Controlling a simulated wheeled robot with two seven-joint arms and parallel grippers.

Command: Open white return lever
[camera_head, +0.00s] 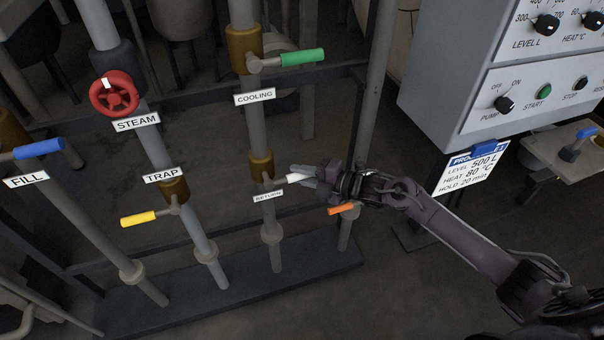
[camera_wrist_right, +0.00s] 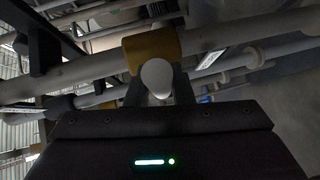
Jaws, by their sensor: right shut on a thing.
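The white return lever (camera_head: 295,178) sticks out to the right from the brass valve (camera_head: 262,166) on the pipe above the RETURN label (camera_head: 268,196). It points sideways, across the pipe. My right gripper (camera_head: 305,176) comes in from the right and is shut on the lever's outer part, which is partly hidden by the fingers. In the right wrist view the lever's rounded white end (camera_wrist_right: 156,77) shows between the fingers, in front of the brass valve (camera_wrist_right: 152,48). My left gripper is not in view.
An orange lever (camera_head: 341,209) sits just below my right gripper. A green lever (camera_head: 302,57) is above, a yellow lever (camera_head: 138,219) and blue lever (camera_head: 38,149) are left, with a red steam wheel (camera_head: 114,94). The control cabinet (camera_head: 436,75) stands at the upper right.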

